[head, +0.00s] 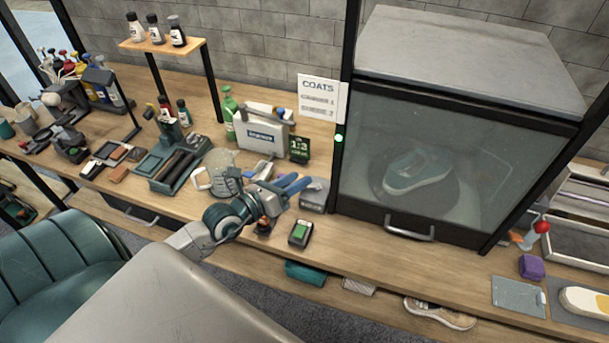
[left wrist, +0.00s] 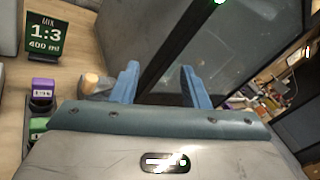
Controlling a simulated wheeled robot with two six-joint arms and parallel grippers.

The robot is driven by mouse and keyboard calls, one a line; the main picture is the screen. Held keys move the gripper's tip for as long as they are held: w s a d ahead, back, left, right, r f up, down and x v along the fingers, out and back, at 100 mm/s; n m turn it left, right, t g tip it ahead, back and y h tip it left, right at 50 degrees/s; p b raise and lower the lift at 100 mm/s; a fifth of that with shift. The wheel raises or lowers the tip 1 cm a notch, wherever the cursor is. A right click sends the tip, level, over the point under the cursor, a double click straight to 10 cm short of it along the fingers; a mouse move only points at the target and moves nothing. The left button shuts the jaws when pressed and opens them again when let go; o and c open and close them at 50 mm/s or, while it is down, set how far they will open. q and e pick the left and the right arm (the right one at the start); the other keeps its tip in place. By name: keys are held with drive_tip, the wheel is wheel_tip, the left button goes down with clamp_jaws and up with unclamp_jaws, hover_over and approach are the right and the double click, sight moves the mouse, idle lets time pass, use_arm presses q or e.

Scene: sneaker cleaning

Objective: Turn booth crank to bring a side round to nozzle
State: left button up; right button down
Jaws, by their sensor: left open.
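The booth (head: 455,50) stands at the back right with its glass door shut. Behind the glass, a teal and white sneaker (head: 418,170) sits on a round turntable. My left gripper (head: 294,184) is open and empty, just left of the booth's front left corner, above a small grey box (head: 314,193). In the left wrist view, its blue fingers (left wrist: 160,70) are apart in front of the booth's side wall (left wrist: 145,30). A tan knob (left wrist: 92,80) on a grey part, perhaps the crank, shows beside the left finger. My right gripper is not in view.
A 1:3 sign (head: 299,149), a white case (head: 262,135) and a clear jug (head: 222,175) stand behind and left. The bench front below the booth door handle (head: 409,231) is clear.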

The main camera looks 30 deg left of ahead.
use_arm(q)
drive_tip(key=w+a+f+m+g+y, duration=0.1)
drive_tip(key=a+f+m+g+y, duration=0.25)
drive_tip(key=a+f, duration=0.3)
drive_tip(key=shift+m+h, duration=0.25)
drive_tip(key=x, duration=1.1)
drive_tip(key=shift+d+r, duration=0.15)
drive_tip(key=shift+d, duration=0.15)
clamp_jaws()
drive_tip(key=m+h+b, duration=0.1)
drive_tip(key=b, duration=0.3)
drive_tip(key=w+m+g+h+b, duration=0.1)
drive_tip(key=b, duration=0.3)
drive_tip(key=m+h+b, duration=0.2)
drive_tip(key=b, duration=0.2)
drive_tip(key=shift+w+a+f, duration=0.15)
drive_tip(key=shift+w+f, duration=0.1)
drive_tip(key=shift+f, duration=0.05)
drive_tip(key=shift+r+g+h+b, duration=0.25)
drive_tip(key=shift+h+b, duration=0.15)
drive_tip(key=shift+b, duration=0.3)
drive_tip(key=shift+r, duration=0.1)
